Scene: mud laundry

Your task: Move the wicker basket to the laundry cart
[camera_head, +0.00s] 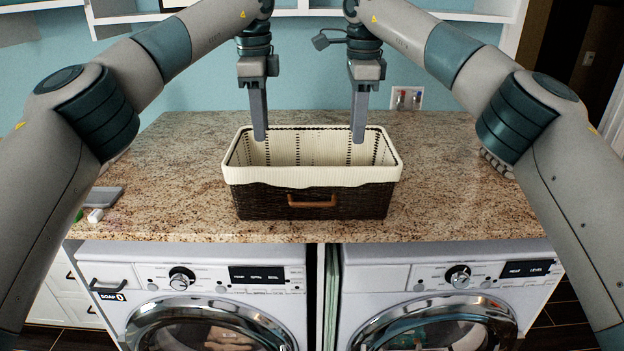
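The wicker basket (265,201) is dark brown with a cream liner folded over its rim and a tan handle on its front. It stands upright on the granite counter and looks empty. My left gripper (260,138) points down at the basket's back left part, its tip at about rim height in the picture. My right gripper (358,140) points down at the back right part in the same way. Each gripper is seen edge-on, so I cannot tell whether the fingers are apart or whether they touch the rim. No laundry cart is in view.
The speckled granite counter (445,190) has free room on both sides of the basket. A grey item (104,197) and small things lie at its left edge. Two white front-loading washers (215,300) stand below. White shelves (300,12) hang on the wall above.

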